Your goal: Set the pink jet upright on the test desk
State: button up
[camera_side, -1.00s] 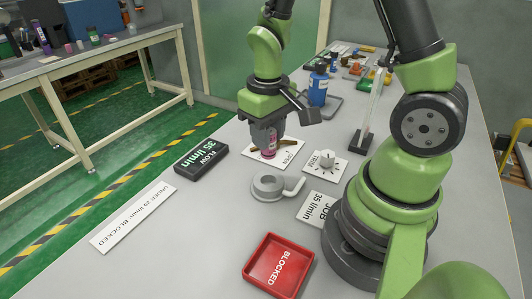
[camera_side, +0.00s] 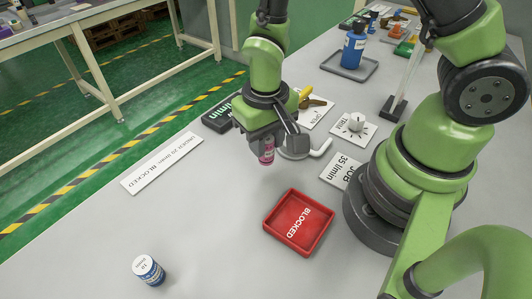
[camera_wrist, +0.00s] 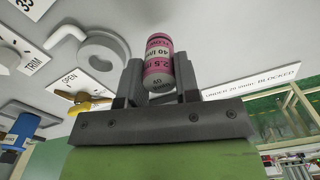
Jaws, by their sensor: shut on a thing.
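The pink jet (camera_side: 267,152) is a small cylinder with pink and white label bands. My gripper (camera_side: 265,140) is shut on it and holds it roughly upright in the side view. In the wrist view the jet (camera_wrist: 158,60) sits between the two dark fingers of my gripper (camera_wrist: 160,76). The jet appears above the grey test desk (camera_side: 210,235), but its exact height cannot be told. It is in front of the grey ring fitting (camera_side: 294,150), which my gripper partly hides.
A red tray marked BLOCKED (camera_side: 299,221) lies close by in front. A blue and white jar (camera_side: 148,270) stands at the front left. The black flow display (camera_side: 216,115) is partly hidden behind my gripper. The desk's front left is mostly clear.

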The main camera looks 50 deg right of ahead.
jog(key=shift+f, duration=1.95)
jog(key=shift+f, duration=0.1)
jog(key=o, duration=0.9)
notch_tip(320, 180, up, 12)
jog(key=shift+r, duration=0.15)
jog(key=s+d+r+t, duration=0.1)
jog(key=s+r+t, duration=0.1)
jog(key=r, duration=0.3)
jog(key=s+d+r+t+y, duration=0.1)
jog(key=s+r+t, duration=0.1)
jog(key=s+r, duration=0.2)
jog(key=s+d+r+t+y, duration=0.1)
jog(key=s+r+t, duration=0.2)
jog(key=r, duration=0.4)
jog(key=shift+s+d, duration=0.2)
jog(key=shift+d, duration=0.2)
